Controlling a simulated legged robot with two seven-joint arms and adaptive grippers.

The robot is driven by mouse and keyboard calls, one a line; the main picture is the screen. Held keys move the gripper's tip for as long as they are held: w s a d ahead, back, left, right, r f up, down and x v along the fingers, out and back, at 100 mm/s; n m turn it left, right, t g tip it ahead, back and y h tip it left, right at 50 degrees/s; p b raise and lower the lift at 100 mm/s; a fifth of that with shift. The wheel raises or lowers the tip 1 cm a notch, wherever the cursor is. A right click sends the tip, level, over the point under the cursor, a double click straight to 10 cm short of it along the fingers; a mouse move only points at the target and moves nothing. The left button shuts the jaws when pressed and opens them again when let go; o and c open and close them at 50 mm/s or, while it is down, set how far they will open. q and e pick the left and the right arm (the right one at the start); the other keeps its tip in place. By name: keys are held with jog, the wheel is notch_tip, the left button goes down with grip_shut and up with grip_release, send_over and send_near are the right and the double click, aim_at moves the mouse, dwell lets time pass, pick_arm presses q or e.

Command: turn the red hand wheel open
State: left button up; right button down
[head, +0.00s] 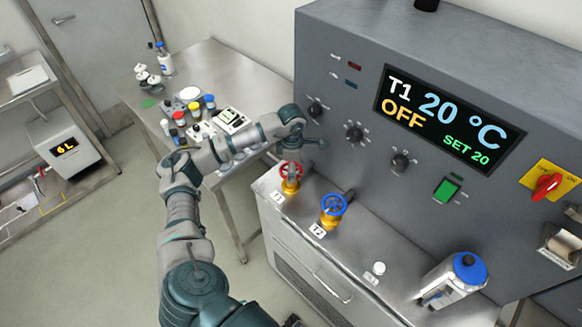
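The red hand wheel (284,173) sits on a yellow valve body (290,186) labelled T1, at the left end of the steel ledge. My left arm reaches up from the bottom of the head view and bends over to the right. My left gripper (292,166) points down at the red wheel and covers part of it. Its fingers are too small and overlapped to show whether they are open or shut, or whether they touch the rim. My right gripper is not in view.
A blue hand wheel (334,205) labelled T2 stands close to the right. The grey control panel (345,95) rises behind, its display reading T1 OFF, 20 °C. A blue-capped container (455,280) stands farther right. A cluttered steel table (215,62) is at the left.

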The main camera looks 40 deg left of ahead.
pick_arm(q)
jog(key=shift+w+a+r+n, duration=0.1)
jog(key=shift+n, duration=0.85)
jog(key=shift+w+r+n, duration=0.1)
jog(key=shift+n, duration=0.85)
jog(key=o, duration=0.8)
jog(key=shift+r, duration=0.1)
jog(key=shift+o, duration=1)
jog(key=shift+w+f, duration=0.1)
jog(key=shift+f, duration=0.1)
jog(key=shift+r, duration=0.1)
notch_tip(320, 180, up, 12)
jog(key=shift+f, duration=0.2)
